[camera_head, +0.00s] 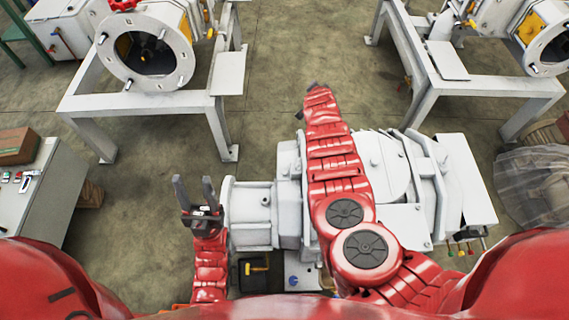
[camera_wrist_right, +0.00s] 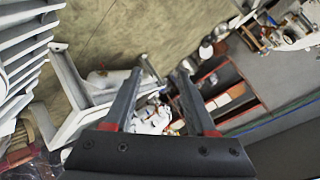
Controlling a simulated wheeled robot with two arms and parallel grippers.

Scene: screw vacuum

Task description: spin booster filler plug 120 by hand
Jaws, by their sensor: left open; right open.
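The grey vacuum pump unit (camera_head: 259,205) stands in front of me in the head view, partly covered by my right arm. I cannot tell which fitting on it is the booster filler plug; it may be hidden. My left gripper (camera_head: 193,182) is open and empty, pointing up beside the left end of the pump. My right arm reaches across the pump, and its gripper (camera_head: 314,87) is small and dark beyond the far side. In the right wrist view the right gripper (camera_wrist_right: 158,73) shows two spread fingers with nothing clearly held between them.
Grey frames with machines stand at the far left (camera_head: 92,104) and far right (camera_head: 430,96). A grey cabinet (camera_head: 52,195) carries a brown box (camera_head: 18,146) at the left. A plastic-wrapped item (camera_head: 538,185) stands at the right. Floor between the frames is clear.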

